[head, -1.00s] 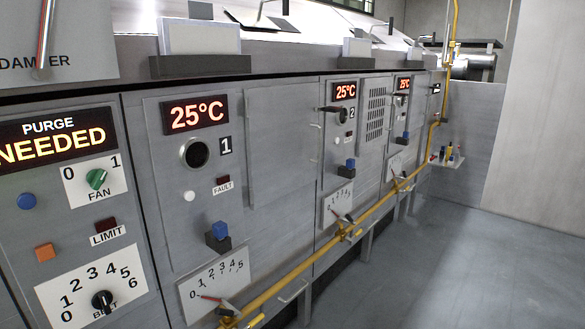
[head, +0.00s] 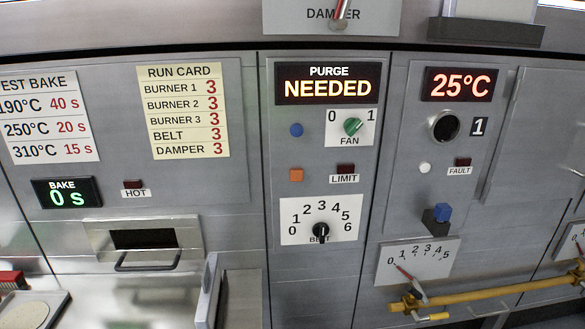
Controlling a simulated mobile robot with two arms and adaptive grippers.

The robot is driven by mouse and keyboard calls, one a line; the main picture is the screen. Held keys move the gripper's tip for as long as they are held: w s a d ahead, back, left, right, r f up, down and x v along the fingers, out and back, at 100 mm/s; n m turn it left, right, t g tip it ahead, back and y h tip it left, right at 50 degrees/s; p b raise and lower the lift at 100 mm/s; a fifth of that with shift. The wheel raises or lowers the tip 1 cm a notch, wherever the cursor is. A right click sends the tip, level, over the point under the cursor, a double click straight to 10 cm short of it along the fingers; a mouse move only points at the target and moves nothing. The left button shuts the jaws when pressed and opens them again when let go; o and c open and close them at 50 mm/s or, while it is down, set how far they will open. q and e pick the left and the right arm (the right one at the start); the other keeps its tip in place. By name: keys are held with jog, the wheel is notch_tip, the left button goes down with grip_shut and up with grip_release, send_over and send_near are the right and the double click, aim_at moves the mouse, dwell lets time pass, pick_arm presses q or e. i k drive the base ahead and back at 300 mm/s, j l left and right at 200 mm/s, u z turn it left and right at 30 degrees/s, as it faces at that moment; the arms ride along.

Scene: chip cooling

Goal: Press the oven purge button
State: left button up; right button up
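The purge panel is in the middle of the head view. Its lit purge display (head: 328,83) reads "PURGE NEEDED". Below it on the left is a round blue button (head: 296,130) with no label that I can read. To the right is the green fan knob (head: 352,126), which appears turned toward 1. Neither of my grippers is in view.
A black belt knob (head: 321,231) and a dark limit lamp (head: 345,169) are on the same panel. A burner panel with a 25°C display (head: 459,84) is at right, above a yellow gas pipe (head: 480,296). A run card (head: 184,110) and a handled slot (head: 147,240) are at left.

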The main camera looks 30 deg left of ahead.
aim_at(296, 130)
jog(key=u, duration=0.85)
